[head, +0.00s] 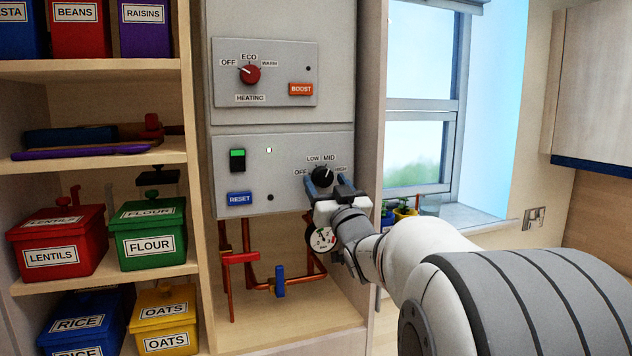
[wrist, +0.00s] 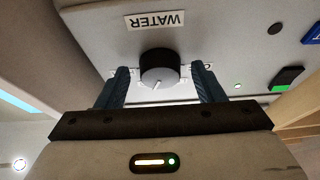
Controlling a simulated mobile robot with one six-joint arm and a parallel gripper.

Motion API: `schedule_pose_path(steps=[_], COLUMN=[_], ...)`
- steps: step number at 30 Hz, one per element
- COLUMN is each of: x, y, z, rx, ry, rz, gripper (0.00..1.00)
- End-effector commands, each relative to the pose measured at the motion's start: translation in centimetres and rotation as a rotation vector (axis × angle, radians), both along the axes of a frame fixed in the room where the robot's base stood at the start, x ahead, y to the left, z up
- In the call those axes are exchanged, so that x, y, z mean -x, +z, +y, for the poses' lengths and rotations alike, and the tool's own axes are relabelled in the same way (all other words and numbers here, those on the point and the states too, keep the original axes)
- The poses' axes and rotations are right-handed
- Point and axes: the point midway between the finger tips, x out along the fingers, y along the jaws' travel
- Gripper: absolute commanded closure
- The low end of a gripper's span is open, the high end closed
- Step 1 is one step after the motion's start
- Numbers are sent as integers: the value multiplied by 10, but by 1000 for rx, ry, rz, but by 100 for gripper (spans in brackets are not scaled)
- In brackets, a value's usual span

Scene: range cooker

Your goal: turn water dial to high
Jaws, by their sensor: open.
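The water dial (head: 322,176) is a black round knob on the lower grey panel in the head view, with OFF, LOW, MID and HIGH labels around it. The dial (wrist: 158,66) also shows in the wrist view, upside down, beside the WATER label (wrist: 155,20). My gripper (head: 328,184) is open, in front of the panel at the dial. In the wrist view, its two dark blue fingers stand on either side of the dial, with visible gaps. The HIGH label (head: 341,168) is just right of the dial.
A red heating dial (head: 250,75) and orange BOOST button (head: 301,89) are on the panel above. A green switch (head: 237,159) and blue RESET button (head: 240,198) are to the left. Copper pipes and a gauge (head: 321,238) hang below. Shelves with tins stand at left.

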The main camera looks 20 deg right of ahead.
Motion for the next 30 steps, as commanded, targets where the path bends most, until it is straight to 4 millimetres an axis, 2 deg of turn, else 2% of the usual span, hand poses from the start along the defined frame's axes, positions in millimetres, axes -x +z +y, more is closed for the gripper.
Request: schedule_pose_path(steps=[6,22,30], x=[0,0,0], y=[-1,-1,-3], z=[0,1,2], rx=[0,-1,-31], ry=[0,1,2], rz=[0,0,-1], gripper=[40,83,83])
